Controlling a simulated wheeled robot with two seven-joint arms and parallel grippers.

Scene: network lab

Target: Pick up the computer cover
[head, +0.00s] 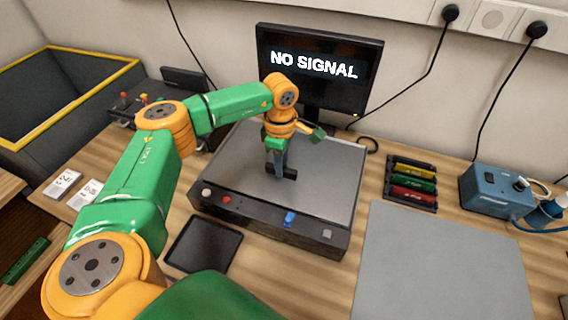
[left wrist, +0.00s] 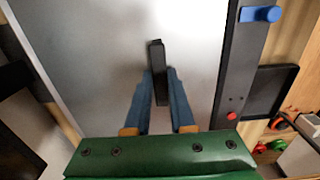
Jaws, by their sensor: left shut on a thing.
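The computer cover (head: 322,185) is a grey metal plate with a black handle (head: 288,174) in its middle. It lies on the black computer case (head: 300,237), with no clear gap between them. My left gripper (head: 279,165) reaches down from above to the handle. In the left wrist view the gripper's blue fingers (left wrist: 160,82) close on both sides of the black handle (left wrist: 157,62), and the grey cover (left wrist: 95,50) spreads out beneath. My right gripper is not in view.
A monitor (head: 318,68) reading "NO SIGNAL" stands behind the case. A black tray (head: 203,245) lies at its front left. A grey mat (head: 440,270), coloured modules (head: 412,183) and a blue device (head: 492,192) are at the right. The mat is clear.

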